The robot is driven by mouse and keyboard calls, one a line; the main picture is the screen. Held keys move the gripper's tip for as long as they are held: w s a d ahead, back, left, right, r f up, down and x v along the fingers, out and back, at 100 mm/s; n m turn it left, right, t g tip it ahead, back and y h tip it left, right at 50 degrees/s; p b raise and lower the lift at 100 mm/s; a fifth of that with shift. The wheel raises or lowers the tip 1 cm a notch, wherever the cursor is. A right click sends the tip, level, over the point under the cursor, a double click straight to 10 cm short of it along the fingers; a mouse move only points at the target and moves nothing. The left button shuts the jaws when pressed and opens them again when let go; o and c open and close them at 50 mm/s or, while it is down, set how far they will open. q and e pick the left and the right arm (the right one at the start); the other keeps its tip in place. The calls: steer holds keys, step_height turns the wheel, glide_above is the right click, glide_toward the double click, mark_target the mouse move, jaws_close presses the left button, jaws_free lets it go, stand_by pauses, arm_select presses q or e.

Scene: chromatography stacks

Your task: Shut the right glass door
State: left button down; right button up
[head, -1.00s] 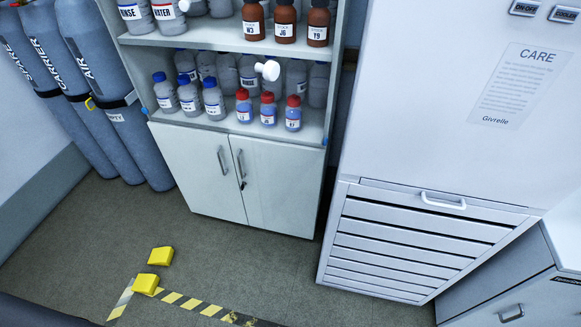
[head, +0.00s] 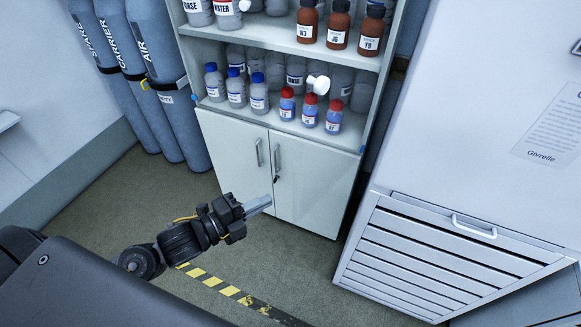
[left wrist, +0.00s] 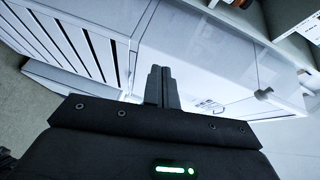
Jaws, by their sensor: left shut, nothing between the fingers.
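The right glass door is nearly invisible in the head view. Its white knob (head: 318,84) shows in front of the middle shelf. Another small white knob (head: 244,5) shows higher and further left, so the right door appears to stand out from the cabinet; how far I cannot tell. My left gripper (head: 267,202) is shut and empty, below the knob in the picture, before the lower cabinet doors. It also shows in the left wrist view (left wrist: 163,72). My right gripper is out of view.
Bottles with red caps (head: 310,112) and blue caps (head: 236,90) stand on the shelf. White lower doors (head: 312,185) have upright handles. Grey gas cylinders (head: 165,90) stand left. A white slatted unit (head: 440,250) stands right. Striped tape (head: 235,293) marks the floor.

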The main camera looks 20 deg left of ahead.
arm_select(q)
steer(key=s+d+r+m+h, duration=0.2)
steer(key=s+d+r+m, duration=0.1)
steer(key=r, duration=0.4)
steer(key=w+d+p, duration=0.2)
steer(key=w, duration=0.7)
steer(key=shift+d, duration=0.1)
